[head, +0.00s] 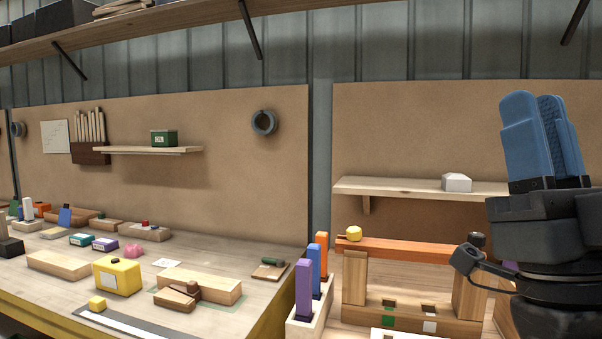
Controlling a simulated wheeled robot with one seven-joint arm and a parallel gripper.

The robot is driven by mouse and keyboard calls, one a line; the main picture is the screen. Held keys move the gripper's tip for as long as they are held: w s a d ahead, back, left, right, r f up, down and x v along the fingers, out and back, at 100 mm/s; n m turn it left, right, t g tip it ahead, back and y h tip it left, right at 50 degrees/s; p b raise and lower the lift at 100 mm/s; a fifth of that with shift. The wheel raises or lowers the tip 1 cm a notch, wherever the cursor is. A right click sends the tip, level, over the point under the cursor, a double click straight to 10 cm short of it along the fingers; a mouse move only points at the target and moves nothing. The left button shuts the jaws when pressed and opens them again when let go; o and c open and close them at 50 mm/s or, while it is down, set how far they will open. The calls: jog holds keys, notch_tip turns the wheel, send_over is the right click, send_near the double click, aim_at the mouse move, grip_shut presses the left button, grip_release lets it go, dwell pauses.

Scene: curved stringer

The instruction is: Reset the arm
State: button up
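My gripper (545,135) is at the right edge of the head view, raised with its blue fingers pointing up. The fingers overlap from this side, so the gap between them does not show clearly. No object shows between or on them. The black wrist below partly covers the right end of the wooden stand and the small shelf behind.
A wooden stand with an orange beam (395,246) is left of my wrist. A rack (308,322) holds purple, blue and orange blocks. A workbench (50,277) at left carries a yellow box (118,277) and wooden blocks. A wall shelf (400,187) holds a white block (457,183).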

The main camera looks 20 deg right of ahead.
jog(key=s+a+f+g+y, duration=0.1)
jog(key=s+f+g, duration=0.15)
jog(key=f, duration=0.65)
jog(key=s+a+f+g, duration=0.1)
jog(key=f+g, duration=0.2)
jog(key=f, duration=0.6)
jog(key=s+a+f+g+y, duration=0.1)
jog(key=s+a+f+g, duration=0.15)
jog(key=f, duration=0.55)
jog(key=s+a+f+n+g+y, duration=0.1)
jog(key=s+f+n+g+y, duration=0.1)
jog(key=s+f+g, duration=0.7)
jog(key=s+f, duration=0.6)
jog(key=s, duration=0.3)
jog(key=shift+s+a, duration=0.2)
jog(key=shift+s, duration=0.15)
